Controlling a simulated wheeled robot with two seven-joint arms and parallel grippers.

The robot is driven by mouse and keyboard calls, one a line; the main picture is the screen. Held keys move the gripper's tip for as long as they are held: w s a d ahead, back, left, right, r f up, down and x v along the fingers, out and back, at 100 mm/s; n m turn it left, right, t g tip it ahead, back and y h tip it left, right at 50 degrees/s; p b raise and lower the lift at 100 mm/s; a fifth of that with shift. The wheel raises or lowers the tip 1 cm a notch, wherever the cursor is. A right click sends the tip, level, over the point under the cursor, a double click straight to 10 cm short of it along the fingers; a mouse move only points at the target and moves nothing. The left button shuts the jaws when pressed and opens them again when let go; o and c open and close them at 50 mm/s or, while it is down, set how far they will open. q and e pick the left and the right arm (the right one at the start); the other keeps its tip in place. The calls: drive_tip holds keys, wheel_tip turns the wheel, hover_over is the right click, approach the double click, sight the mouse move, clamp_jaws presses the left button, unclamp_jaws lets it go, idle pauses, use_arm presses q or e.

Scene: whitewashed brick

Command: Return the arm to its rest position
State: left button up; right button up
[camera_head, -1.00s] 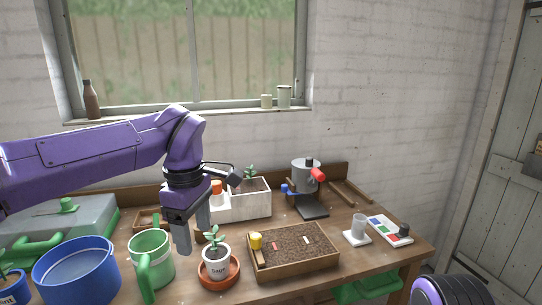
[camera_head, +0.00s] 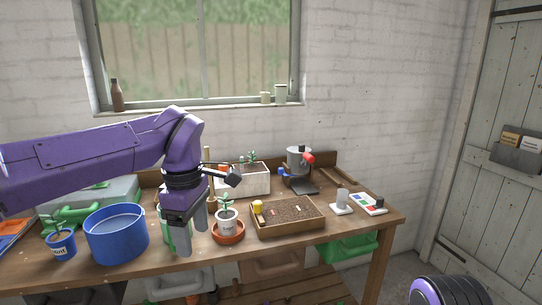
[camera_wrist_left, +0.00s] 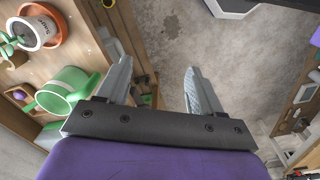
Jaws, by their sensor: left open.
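My left arm (camera_head: 95,155) is purple and reaches in from the left in the head view, bent down at the wrist. My left gripper (camera_head: 191,236) points down at the front of the bench, in front of a green can that it partly hides. A purple and black rounded part of my own body (camera_head: 450,290) shows at the bottom right. My right gripper does not show.
The wooden bench (camera_head: 375,222) bears a blue bucket (camera_head: 117,238), a potted seedling (camera_head: 227,222), a soil tray (camera_head: 288,229) and a white planter (camera_head: 255,183). The green can (camera_wrist_left: 70,92) and the pot (camera_wrist_left: 38,32) lie left of the fingers in the wrist view.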

use_arm(q)
drive_tip(key=w+a+f+n+t+y, duration=0.4)
drive_tip(key=w+a+f+t+y, duration=0.15)
drive_tip(key=w+a+f, duration=0.2)
wheel_tip(320, 180, down, 12)
drive_tip(key=a+m+t+y, duration=0.2)
drive_tip(key=s+a+f+m+h, duration=0.1)
drive_tip(key=s+f+m+h, duration=0.5)
drive_tip(key=s+f, duration=1.5)
drive_tip(key=s+a+f+m+g+y, duration=0.1)
drive_tip(key=s+a+f+m+g, duration=0.1)
drive_tip(key=s, duration=0.5)
drive_tip(key=s+a+f+m+g, duration=0.2)
drive_tip(key=s+f+m, duration=0.1)
drive_tip(key=s+f, duration=0.2)
drive_tip(key=shift+s+a+y, duration=0.3)
drive_tip(key=shift+s+y, duration=0.05)
drive_tip(key=shift+s, duration=0.5)
